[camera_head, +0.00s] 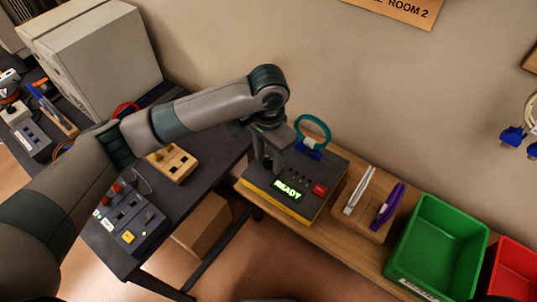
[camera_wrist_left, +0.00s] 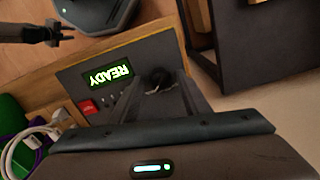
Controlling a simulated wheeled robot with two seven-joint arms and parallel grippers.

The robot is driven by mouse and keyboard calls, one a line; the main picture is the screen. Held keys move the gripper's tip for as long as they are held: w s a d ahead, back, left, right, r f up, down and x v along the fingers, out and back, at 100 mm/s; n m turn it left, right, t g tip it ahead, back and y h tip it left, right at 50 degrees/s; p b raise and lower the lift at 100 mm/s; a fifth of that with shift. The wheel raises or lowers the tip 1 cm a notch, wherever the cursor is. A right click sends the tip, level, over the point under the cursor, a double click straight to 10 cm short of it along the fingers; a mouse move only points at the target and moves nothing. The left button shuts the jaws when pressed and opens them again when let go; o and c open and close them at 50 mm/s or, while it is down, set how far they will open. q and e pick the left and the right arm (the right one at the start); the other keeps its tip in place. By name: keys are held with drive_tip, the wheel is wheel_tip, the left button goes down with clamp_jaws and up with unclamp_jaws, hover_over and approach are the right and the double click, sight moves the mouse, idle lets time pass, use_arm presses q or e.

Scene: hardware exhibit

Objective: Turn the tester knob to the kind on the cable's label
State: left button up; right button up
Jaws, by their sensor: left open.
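The tester (camera_head: 265,188) is a dark box on a yellow base, with a green-lit display reading READY and a red button (camera_head: 319,189). My left gripper (camera_head: 268,165) points down over the tester's left part. In the left wrist view its open fingers (camera_wrist_left: 168,92) are around or just above the round black knob (camera_wrist_left: 157,75); contact is unclear. The knob's setting is not readable. A teal cable (camera_head: 327,128) with blue plugs stands behind the tester; I can read no label on it. A small pronged shape, apparently my right gripper (camera_wrist_left: 55,34), shows at the wrist view's upper left.
Right of the tester are a wooden holder (camera_head: 372,225) with white and purple cables, a green bin (camera_head: 437,250) and a red bin (camera_head: 515,270). The dark table (camera_head: 205,150) on the left carries switch boxes and a large beige case (camera_head: 100,55). A wall rises behind.

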use_arm(q)
drive_tip(key=shift+c, duration=0.6)
drive_tip(key=c, duration=0.9)
